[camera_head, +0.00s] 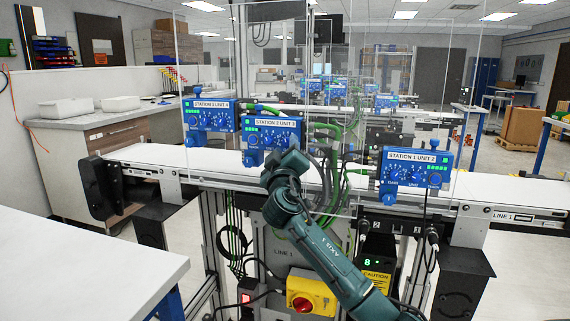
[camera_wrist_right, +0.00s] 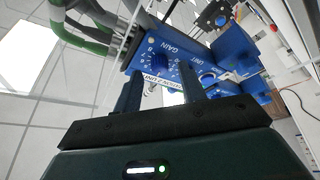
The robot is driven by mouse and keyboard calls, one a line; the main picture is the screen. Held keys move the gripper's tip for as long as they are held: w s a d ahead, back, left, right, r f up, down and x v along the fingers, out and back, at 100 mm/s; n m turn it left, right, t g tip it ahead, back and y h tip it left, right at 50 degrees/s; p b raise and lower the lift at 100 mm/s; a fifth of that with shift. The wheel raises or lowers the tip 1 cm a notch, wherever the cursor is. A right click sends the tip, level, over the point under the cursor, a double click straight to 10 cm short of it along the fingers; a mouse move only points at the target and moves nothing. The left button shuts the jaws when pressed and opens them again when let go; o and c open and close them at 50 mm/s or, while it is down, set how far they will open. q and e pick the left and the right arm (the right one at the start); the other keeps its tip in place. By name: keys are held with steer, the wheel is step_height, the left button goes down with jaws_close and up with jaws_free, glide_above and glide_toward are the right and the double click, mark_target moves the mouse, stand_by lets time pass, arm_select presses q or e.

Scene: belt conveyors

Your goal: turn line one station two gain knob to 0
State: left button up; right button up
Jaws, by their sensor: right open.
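The station 2 unit (camera_head: 285,132) is a blue box with a white label and green lights, standing on line 1 left of centre. My right arm covers its lower part in the head view. In the right wrist view a blue unit face (camera_wrist_right: 182,50) shows tilted, with the word GAIN and a blue gain knob (camera_wrist_right: 160,62) inside a printed dial. My right gripper (camera_wrist_right: 162,84) is open, its two dark fingers pointing at the face with the knob between and just beyond their tips. I cannot tell whether they touch the knob or what it reads. My left gripper is not in view.
A clear guard panel, cables and green hoses are near the arm. A yellow switch box with a red knob (camera_head: 304,303) is below.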

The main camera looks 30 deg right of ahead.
steer(key=b+v, duration=0.1)
steer(key=v, duration=1.1)
steer(key=shift+s+b, duration=0.2)
steer(key=shift+b, duration=0.1)
steer(key=shift+a+f, duration=0.1)
